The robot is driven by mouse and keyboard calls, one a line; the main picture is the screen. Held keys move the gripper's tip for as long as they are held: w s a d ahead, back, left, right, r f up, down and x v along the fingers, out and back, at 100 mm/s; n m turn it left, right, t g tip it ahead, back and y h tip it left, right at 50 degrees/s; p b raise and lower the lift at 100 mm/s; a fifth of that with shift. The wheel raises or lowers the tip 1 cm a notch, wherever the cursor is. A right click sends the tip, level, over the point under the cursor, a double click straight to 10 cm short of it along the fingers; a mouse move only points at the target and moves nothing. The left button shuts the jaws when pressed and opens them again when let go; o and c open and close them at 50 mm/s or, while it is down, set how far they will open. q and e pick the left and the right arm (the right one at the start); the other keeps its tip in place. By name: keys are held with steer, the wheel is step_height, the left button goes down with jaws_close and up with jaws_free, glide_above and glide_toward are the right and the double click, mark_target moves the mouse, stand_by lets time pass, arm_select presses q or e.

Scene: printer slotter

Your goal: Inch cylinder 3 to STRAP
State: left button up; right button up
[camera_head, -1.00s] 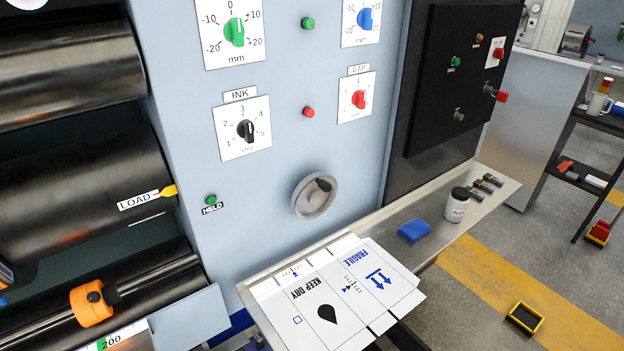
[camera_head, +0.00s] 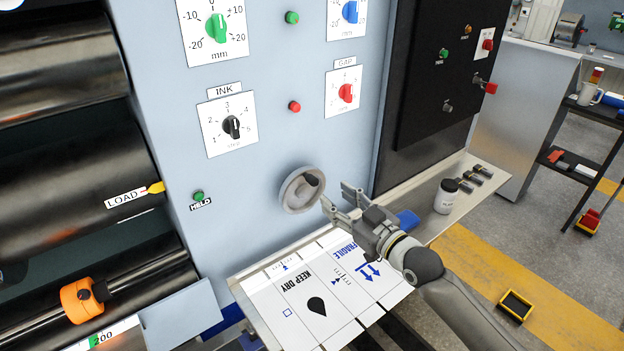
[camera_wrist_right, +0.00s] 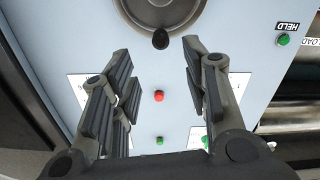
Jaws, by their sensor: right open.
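Cylinder 3 cannot be told by number; a dark cylinder (camera_head: 75,195) at the left has a LOAD label (camera_head: 125,198) and a yellow pointer (camera_head: 155,187) at its right end. No STRAP mark is legible. A grey handwheel (camera_head: 298,190) with a dark knob sits on the light blue panel; its edge and knob also show at the top of the right wrist view (camera_wrist_right: 160,38). My right gripper (camera_head: 335,197) is open and empty, just right of the handwheel and apart from it. It also shows in the wrist view (camera_wrist_right: 165,85). My left gripper is not in view.
Below the handwheel, a metal shelf (camera_head: 455,200) carries printed card sheets (camera_head: 300,295), a blue block (camera_head: 408,220) and a white bottle (camera_head: 446,198). A green HELD button (camera_head: 198,196) is left of the wheel. Dials and red and green buttons are above.

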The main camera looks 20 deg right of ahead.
mark_target(317, 183)
steer(key=p+x, duration=0.2)
steer(key=x, duration=0.8)
steer(key=shift+w+a+f, duration=0.1)
jaws_close()
